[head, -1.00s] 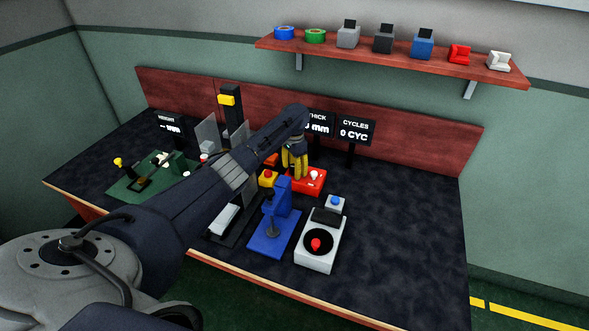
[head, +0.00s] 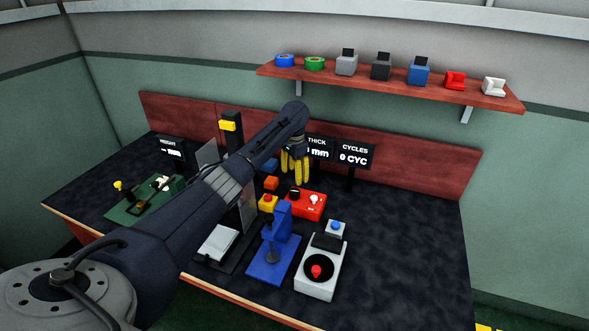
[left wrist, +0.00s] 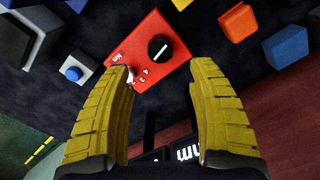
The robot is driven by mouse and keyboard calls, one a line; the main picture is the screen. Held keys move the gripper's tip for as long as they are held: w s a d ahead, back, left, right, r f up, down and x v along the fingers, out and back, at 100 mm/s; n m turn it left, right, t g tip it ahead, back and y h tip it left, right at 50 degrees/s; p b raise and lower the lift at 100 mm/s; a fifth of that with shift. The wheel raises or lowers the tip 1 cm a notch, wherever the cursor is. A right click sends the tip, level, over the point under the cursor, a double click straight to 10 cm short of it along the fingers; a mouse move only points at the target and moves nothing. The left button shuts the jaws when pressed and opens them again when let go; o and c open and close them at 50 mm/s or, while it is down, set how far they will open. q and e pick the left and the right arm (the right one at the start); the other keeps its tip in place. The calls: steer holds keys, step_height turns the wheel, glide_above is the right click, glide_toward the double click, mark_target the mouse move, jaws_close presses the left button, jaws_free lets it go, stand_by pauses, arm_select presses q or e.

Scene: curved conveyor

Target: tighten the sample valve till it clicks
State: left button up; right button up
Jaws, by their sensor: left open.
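A red box (head: 304,209) stands near the middle of the bench, with a black dial (head: 294,192) and a small white piece (head: 314,200) on top. The white piece may be the sample valve; I cannot tell for sure. In the left wrist view the red box (left wrist: 148,37) shows its dial (left wrist: 160,47) and an "Nm" mark, and the left finger partly hides the white piece (left wrist: 130,76). My left gripper (head: 296,182) is open and empty, above and behind the red box, its yellow fingers apart (left wrist: 160,78). My right gripper is not in view.
An orange block (head: 271,183) lies left of the gripper. Displays, including CYCLES (head: 356,155), stand behind. The right bench is clear.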

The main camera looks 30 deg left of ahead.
arm_select(q)
steer(key=shift+r, duration=1.25)
